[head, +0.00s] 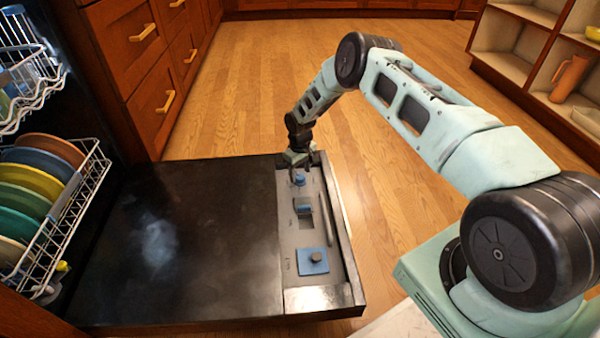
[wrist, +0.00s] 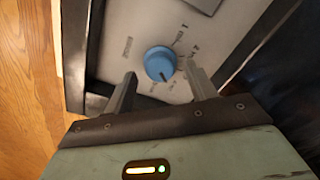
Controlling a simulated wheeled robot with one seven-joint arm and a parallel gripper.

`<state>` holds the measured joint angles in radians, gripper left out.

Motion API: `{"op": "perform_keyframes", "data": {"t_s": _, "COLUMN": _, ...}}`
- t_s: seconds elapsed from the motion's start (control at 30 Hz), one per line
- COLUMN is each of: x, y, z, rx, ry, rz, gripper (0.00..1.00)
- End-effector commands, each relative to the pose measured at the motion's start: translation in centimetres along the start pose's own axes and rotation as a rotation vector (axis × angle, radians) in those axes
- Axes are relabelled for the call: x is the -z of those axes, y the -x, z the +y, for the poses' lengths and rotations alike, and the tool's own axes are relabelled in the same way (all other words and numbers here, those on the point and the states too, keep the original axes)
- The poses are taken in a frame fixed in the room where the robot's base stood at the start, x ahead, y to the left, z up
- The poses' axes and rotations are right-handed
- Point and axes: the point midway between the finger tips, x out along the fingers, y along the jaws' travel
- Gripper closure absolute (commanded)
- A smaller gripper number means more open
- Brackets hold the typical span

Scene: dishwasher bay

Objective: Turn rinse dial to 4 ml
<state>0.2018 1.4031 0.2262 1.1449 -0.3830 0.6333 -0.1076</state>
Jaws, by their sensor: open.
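The rinse dial is a round blue knob (wrist: 160,63) on a pale grey panel (wrist: 120,20) in the wrist view. Marks ring it, too small to read, and a dark pointer line on it aims toward the bottom of the picture. My gripper (wrist: 161,82) is open, with one finger on each side of the near edge of the dial, and does not appear closed on it. In the head view the dial (head: 299,179) is at the far end of the door's panel strip, with my gripper (head: 301,163) right above it, partly hiding it.
The dishwasher door (head: 190,230) lies open and flat. Its strip also holds a blue-grey part (head: 304,209) and a blue square with a round knob (head: 314,260). A rack of plates (head: 85,200) stands at left. Wooden floor (head: 400,205) lies beyond the door.

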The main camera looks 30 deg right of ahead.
Motion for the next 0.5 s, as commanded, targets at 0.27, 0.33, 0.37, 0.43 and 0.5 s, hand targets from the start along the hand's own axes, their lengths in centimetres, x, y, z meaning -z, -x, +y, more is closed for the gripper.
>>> {"op": "perform_keyframes", "data": {"t_s": 0.27, "x": 0.1, "y": 7.0, "z": 0.0, "rx": -0.001, "ry": 0.0, "rz": 0.003, "gripper": 0.44}}
{"op": "perform_keyframes", "data": {"t_s": 0.33, "x": 0.1, "y": 8.7, "z": 0.0, "rx": -0.002, "ry": 0.0, "rz": 0.003, "gripper": 0.44}}
{"op": "perform_keyframes", "data": {"t_s": 0.37, "x": 0.1, "y": 9.4, "z": 0.0, "rx": -0.002, "ry": 0.0, "rz": 0.003, "gripper": 0.44}}
{"op": "perform_keyframes", "data": {"t_s": 0.43, "x": 0.1, "y": 10.9, "z": 0.0, "rx": -0.001, "ry": 0.0, "rz": 0.003, "gripper": 0.44}}
{"op": "perform_keyframes", "data": {"t_s": 0.5, "x": 0.1, "y": 12.3, "z": 0.0, "rx": -0.001, "ry": 0.0, "rz": 0.002, "gripper": 0.44}}
